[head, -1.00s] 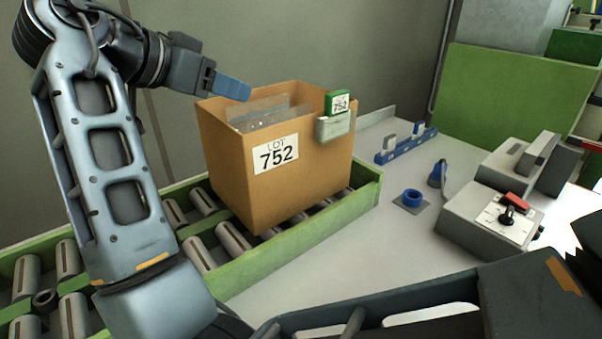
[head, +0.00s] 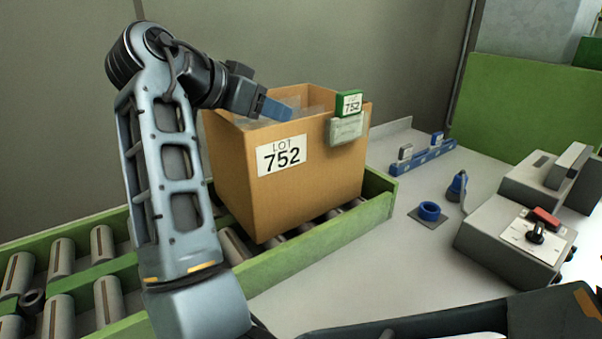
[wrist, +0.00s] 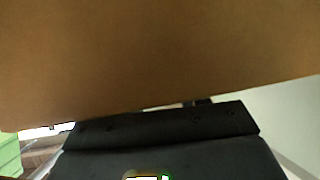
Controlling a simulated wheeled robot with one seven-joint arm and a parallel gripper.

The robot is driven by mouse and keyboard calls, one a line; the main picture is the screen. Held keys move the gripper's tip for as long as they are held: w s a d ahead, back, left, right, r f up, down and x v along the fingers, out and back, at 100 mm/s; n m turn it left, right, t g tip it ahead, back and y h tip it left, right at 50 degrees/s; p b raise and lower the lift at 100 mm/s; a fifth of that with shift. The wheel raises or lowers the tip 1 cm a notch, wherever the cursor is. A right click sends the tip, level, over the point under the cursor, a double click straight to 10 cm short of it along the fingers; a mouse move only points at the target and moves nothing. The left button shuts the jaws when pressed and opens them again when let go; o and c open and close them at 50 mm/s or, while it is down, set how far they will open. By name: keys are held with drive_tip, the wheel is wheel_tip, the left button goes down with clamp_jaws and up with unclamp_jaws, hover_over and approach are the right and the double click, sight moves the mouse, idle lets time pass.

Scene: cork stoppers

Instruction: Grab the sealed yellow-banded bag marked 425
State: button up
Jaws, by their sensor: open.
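A tall open cardboard box (head: 225,165) labelled LOT 752 stands upright on the roller conveyor. Clear, see-through bags (head: 308,112) show just inside its opening; no yellow band or 425 mark can be made out on them. I see no bag marked 425 in either view. My gripper (head: 277,110), with blue fingers, is open and points down and right over the left part of the box opening. It appears empty, though its tips are seen from the side. In the wrist view, brown cardboard (wrist: 160,50) fills the upper part, very close.
A green 752 tag (head: 349,103) and a grey-green holder (head: 346,128) sit on the box's right rim. The green conveyor rail (head: 310,245) runs below. Right on the grey bench are a blue rack (head: 424,157), a blue ring (head: 429,210) and a control box (head: 510,245).

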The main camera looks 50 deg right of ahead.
drive_tip(key=x, duration=0.2)
drive_tip(key=shift+d+f, duration=0.15)
drive_tip(key=shift+d, duration=0.15)
clamp_jaws()
idle(1.2)
